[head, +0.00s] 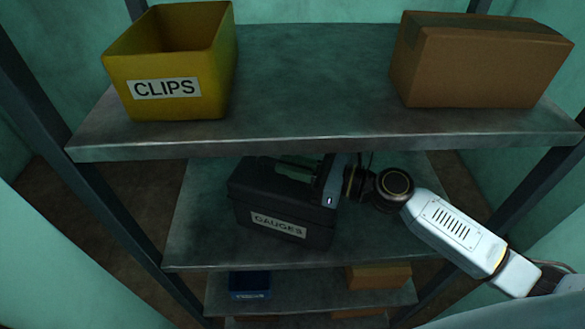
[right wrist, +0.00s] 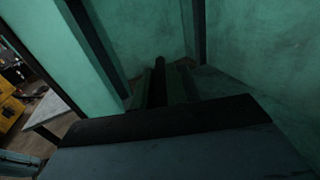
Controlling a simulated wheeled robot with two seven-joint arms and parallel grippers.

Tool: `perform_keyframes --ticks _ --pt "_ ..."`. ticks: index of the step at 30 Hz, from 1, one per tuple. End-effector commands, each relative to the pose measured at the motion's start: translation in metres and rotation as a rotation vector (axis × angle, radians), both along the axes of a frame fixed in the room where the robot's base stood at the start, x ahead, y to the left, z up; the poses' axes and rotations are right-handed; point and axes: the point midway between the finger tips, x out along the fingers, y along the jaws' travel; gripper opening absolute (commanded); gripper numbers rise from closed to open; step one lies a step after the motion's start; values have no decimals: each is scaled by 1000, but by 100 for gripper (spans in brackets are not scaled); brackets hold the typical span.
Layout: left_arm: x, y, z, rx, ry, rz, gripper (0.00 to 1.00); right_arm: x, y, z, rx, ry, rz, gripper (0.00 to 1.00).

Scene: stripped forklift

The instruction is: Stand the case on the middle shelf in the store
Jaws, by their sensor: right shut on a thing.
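The dark case (head: 275,205) with a "GAUGES" label is upright over the middle shelf (head: 195,240), close to its front edge. I cannot tell whether its base rests on the shelf or hangs just above. My right gripper (head: 305,172) reaches in from the right and is shut on the handle on top of the case. The right wrist view shows my right gripper's fingers (right wrist: 160,88) closed around a dark bar. My left gripper is not in view.
The upper shelf (head: 300,100) overhangs the case, with a yellow "CLIPS" bin (head: 205,60) and a brown carton (head: 480,65) on it. A lower shelf (head: 310,300) holds a blue box (head: 249,285) and a brown box (head: 378,276). Dark posts (head: 100,190) flank the rack.

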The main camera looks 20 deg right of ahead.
Motion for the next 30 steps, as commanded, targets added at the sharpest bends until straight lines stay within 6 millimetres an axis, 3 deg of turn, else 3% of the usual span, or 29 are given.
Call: perform_keyframes --ticks 14,15,20,30 --pt "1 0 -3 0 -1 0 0 1 0 -1 4 -7 -1 0" --pt "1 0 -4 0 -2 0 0 0 0 -4 0 -1 0 16" --pt "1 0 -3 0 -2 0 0 0 0 -4 0 -1 0 36" --pt "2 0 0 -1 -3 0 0 0 0 0 0 -2 0 36"
